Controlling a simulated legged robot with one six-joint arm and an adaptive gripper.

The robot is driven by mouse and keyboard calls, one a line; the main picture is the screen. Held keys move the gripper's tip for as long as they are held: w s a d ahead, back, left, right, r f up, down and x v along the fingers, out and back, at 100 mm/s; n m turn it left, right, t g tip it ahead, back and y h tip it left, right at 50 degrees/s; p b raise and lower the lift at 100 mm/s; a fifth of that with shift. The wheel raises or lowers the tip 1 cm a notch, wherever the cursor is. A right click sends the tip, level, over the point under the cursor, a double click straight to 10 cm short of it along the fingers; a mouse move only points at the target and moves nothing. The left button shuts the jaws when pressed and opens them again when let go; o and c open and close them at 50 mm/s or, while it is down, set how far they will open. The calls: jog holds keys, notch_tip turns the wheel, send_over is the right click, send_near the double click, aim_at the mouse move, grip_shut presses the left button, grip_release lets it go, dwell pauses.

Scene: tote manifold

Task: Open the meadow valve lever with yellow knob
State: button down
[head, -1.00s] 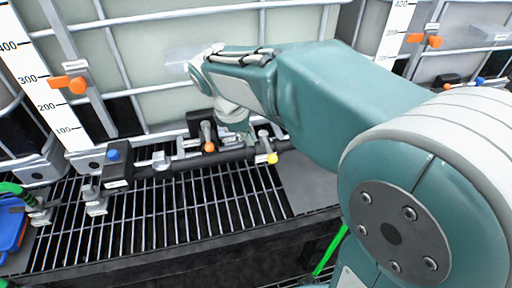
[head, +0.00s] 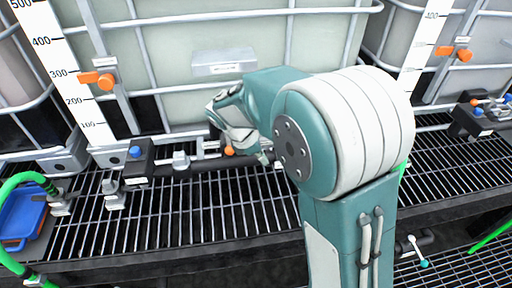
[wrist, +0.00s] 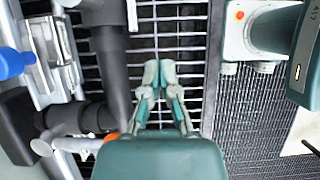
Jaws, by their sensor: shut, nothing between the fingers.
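The yellow knob of the lever does not show in either view now; my arm covers that part of the pipe in the head view. The dark manifold pipe (head: 195,164) runs along the front of the tote, and an orange lever knob (head: 228,150) shows beside my gripper (head: 264,157). In the wrist view my gripper (wrist: 158,75) has its fingers together, empty, over the black grating. The dark pipe (wrist: 112,65) lies to their left, apart from them. The orange knob (wrist: 108,137) is partly hidden by the gripper body.
A blue-capped fitting (head: 135,152) sits on the pipe's left end. A green hose (head: 22,180) and a blue tray (head: 22,215) lie at the far left. The grating (head: 200,212) in front is clear. Another valve with a cyan knob (head: 424,263) is low at right.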

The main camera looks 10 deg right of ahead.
jog(key=d, duration=0.4)
jog(key=shift+d+f, duration=0.35)
jog(key=shift+d, duration=0.05)
